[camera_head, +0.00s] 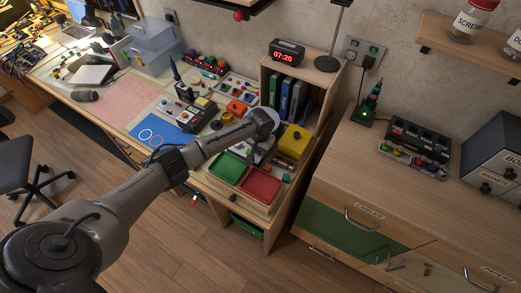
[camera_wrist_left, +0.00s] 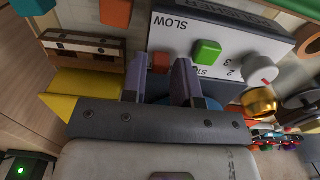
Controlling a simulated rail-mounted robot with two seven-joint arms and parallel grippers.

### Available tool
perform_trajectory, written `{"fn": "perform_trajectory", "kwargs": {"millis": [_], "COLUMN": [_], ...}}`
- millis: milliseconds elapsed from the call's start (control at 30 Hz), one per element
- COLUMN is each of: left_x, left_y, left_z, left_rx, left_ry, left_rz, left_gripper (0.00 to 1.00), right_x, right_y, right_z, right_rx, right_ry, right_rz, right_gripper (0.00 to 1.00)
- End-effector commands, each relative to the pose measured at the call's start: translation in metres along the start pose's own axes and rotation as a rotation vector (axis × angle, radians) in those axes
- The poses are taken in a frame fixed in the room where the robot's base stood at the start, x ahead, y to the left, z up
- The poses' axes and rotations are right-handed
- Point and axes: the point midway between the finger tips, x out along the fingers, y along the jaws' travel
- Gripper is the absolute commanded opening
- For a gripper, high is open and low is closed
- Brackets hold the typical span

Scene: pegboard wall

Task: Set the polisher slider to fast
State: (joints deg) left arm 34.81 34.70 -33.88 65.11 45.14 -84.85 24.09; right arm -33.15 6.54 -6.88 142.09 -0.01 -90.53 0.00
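The polisher panel (camera_wrist_left: 178,43) is a pale face with a dark band. It shows upside down in the left wrist view, with the label SLOW, a green button (camera_wrist_left: 207,52) and a pale round knob (camera_wrist_left: 261,69) beside numbers. My left gripper (camera_wrist_left: 160,72) is open, its two fingers apart at the panel's near edge. A reddish-brown block (camera_wrist_left: 160,62) shows between the fingers; I cannot tell whether they touch it. I cannot make out a slider handle or a FAST label. In the head view my left gripper (camera_head: 258,152) is low over the bench; the panel is not clear there. My right gripper is out of view.
A yellow box (camera_head: 293,141) stands close to the gripper, right of it. A green tray (camera_head: 228,166) and a red tray (camera_head: 260,185) lie in front. A shelf unit with binders (camera_head: 285,95) and a clock (camera_head: 286,55) stands behind. Other control boxes (camera_head: 193,113) sit to the left.

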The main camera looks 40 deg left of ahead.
Motion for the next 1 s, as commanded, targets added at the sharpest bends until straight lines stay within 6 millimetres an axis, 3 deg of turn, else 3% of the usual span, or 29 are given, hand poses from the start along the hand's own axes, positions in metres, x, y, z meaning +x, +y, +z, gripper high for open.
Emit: {"fn": "perform_trajectory", "kwargs": {"millis": [600,800,1000], "left_x": [-0.11,-0.128,-0.135], "left_y": [-0.001,0.0,0.0], "left_z": [-0.002,-0.002,-0.002], "left_rx": [0.0,0.0,0.0], "left_ry": [0.006,0.004,0.004], "left_rz": [0.0,0.0,0.0], "left_gripper": [0.28,0.28,0.28], "right_x": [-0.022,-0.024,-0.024], "right_y": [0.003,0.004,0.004], "right_z": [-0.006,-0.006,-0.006], "right_rx": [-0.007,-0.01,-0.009], "right_ry": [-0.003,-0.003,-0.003], "right_rz": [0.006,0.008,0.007], "right_gripper": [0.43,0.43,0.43]}}
